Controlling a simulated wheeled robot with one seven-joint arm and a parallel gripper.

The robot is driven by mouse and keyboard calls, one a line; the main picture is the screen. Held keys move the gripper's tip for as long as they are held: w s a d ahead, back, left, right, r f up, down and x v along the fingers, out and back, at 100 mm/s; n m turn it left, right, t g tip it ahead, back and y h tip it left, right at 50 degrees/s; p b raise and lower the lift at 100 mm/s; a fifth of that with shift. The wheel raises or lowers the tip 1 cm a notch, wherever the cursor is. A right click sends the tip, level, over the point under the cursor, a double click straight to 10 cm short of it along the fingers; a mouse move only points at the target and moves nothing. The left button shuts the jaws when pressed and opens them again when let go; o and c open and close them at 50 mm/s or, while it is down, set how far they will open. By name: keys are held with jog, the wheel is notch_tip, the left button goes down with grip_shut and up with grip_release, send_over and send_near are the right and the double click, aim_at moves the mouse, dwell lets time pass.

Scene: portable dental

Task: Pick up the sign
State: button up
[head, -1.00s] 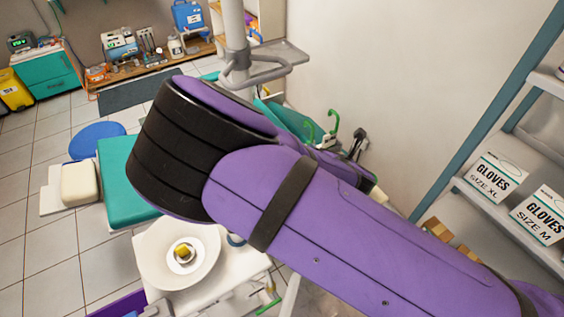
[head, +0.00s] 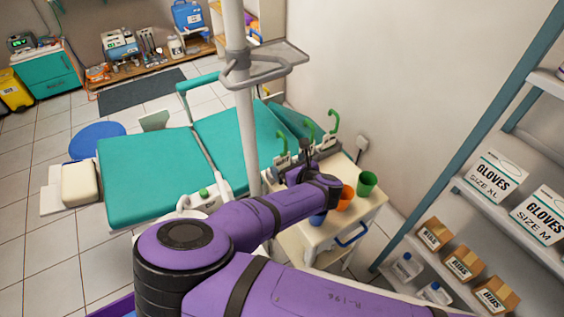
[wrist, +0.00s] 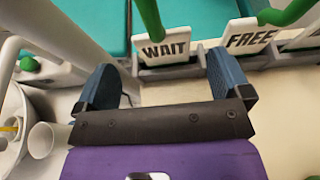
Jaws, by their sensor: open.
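White signs with green hooked handles stand in dark holders. In the wrist view the WAIT sign (wrist: 166,50) is ahead of my gripper (wrist: 163,75), roughly between the fingertips in the picture. The FREE sign (wrist: 250,40) is to its right, beyond the right finger. Part of another sign shows at the right edge. My gripper is open and empty, its blue fingers apart and not visibly touching a sign. In the head view my gripper (head: 304,152) is small beside the signs' green handles (head: 333,121), above the white cart (head: 350,228).
Orange (head: 345,198), green (head: 366,183) and blue cups stand on the cart near my wrist. A pale pole (head: 246,140) rises left of my arm. The teal dental chair (head: 150,175) lies behind. Shelves with glove boxes (head: 490,178) stand at right.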

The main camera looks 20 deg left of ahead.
aim_at(283, 159)
jog(key=shift+x, duration=2.65)
jog(key=shift+w+d+r, duration=0.1)
jog(key=shift+w+r, duration=0.05)
jog(key=shift+w, duration=0.05)
jog(key=c, duration=1)
